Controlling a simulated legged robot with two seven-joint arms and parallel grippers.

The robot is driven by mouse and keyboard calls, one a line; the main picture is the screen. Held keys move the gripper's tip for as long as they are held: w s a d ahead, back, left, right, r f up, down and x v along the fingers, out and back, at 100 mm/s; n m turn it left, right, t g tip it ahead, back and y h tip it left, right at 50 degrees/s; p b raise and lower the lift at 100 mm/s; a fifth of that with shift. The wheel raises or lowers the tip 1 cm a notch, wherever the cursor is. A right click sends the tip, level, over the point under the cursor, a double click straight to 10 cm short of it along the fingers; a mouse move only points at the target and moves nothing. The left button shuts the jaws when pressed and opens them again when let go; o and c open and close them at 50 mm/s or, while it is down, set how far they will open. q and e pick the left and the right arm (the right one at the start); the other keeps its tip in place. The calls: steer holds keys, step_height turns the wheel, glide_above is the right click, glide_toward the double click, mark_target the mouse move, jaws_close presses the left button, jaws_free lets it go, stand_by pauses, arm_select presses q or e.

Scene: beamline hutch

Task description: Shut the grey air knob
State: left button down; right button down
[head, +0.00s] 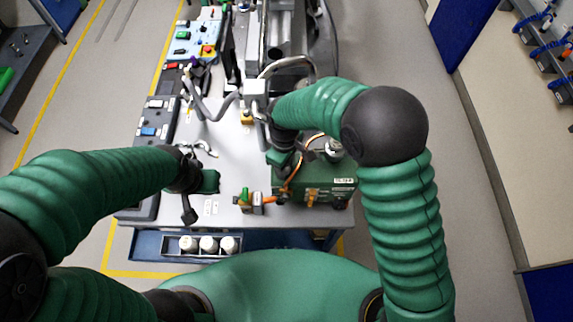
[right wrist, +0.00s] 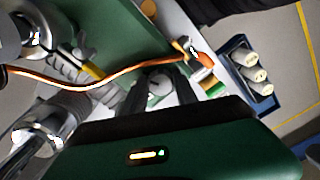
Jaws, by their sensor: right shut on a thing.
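In the right wrist view, a round grey knob (right wrist: 158,87) sits between the two dark fingers of my right gripper (right wrist: 160,95), which is shut on it. In the head view my right gripper (head: 287,168) reaches down at the left side of a green box (head: 338,197), and the knob is hidden there. The green box also shows in the right wrist view (right wrist: 120,30). My left gripper (head: 194,180) is over the grey bench top, left of the box; its fingers are not clear.
An orange hose (right wrist: 100,80) runs close by my right fingers. A small green-handled valve (head: 244,198) stands at the bench's front edge. White bottles (head: 208,244) sit in a rack below it. Bent metal pipes (head: 287,63) rise behind my right gripper.

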arm_select(q)
steer(key=shift+s+a+f, duration=0.1)
steer(key=shift+a+f, duration=0.05)
steer(key=shift+f, duration=0.1)
arm_select(e)
steer(key=m, duration=0.4)
steer(key=shift+w+a+r+m, duration=0.2)
steer(key=shift+w+a+m, duration=0.05)
steer(key=shift+m, duration=0.15)
steer(key=c, duration=1.2)
jaws_free()
steer(key=shift+o, duration=1.2)
arm_select(q)
steer(key=shift+w+a+f, duration=0.1)
steer(key=shift+w+a, duration=0.05)
steer(key=shift+w, duration=0.1)
arm_select(e)
steer(key=shift+f, duration=0.15)
arm_select(q)
step_height(320, 180, down, 3)
steer(key=b, duration=0.3)
steer(key=shift+s+b, duration=0.1)
steer(key=shift+b, duration=0.2)
arm_select(e)
step_height(320, 180, up, 17)
